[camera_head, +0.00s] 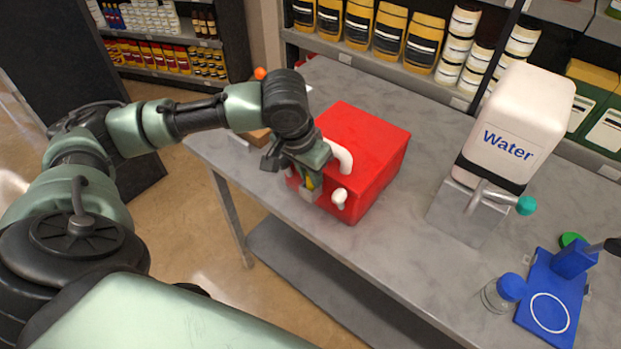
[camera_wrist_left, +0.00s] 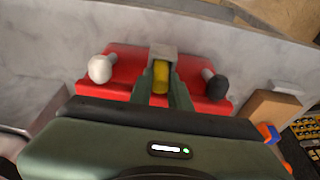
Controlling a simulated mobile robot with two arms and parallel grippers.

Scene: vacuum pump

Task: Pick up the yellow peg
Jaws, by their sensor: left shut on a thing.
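The yellow peg (camera_head: 311,183) shows as a small yellow patch between the fingers of my left gripper (camera_head: 310,188), at the near left side of a red box (camera_head: 366,146). In the left wrist view the yellow peg (camera_wrist_left: 160,77) sits between the two green fingers of the left gripper (camera_wrist_left: 160,85), which are shut on it. The peg's far end meets a grey square block (camera_wrist_left: 163,52) on the red box; I cannot tell how deep it sits. My right gripper is not in view.
White pipe fittings (camera_head: 340,157) stick out of the red box close to my left gripper. A small jar (camera_head: 503,292) and a blue stand (camera_head: 553,300) are at the right.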

